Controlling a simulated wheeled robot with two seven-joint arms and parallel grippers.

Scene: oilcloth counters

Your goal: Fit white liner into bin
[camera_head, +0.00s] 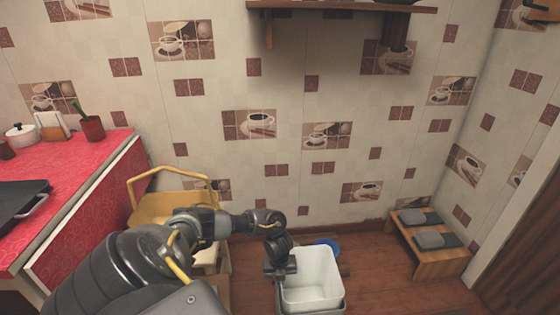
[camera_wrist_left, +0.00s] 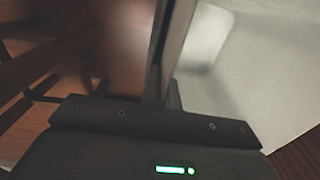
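The white liner (camera_head: 312,272) is an open-topped, rounded square tub at the bottom centre of the head view. The grey bin (camera_head: 341,303) shows as a darker edge along the liner's front and right sides; how deep the liner sits in it is hidden. My left gripper (camera_head: 283,268) points down at the liner's left rim and appears shut on that wall. In the left wrist view, the liner's pale inside (camera_wrist_left: 245,75) fills the right side, and the dark fingers (camera_wrist_left: 170,75) meet at the wall edge. My right gripper is not in view.
A yellow chair (camera_head: 170,205) stands left of the bin, partly behind my arm. A blue round thing (camera_head: 328,243) lies on the floor behind the bin. A low wooden bench (camera_head: 432,262) with grey pads stands at right. Clear floor lies between bin and bench. A red counter (camera_head: 75,190) is at left.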

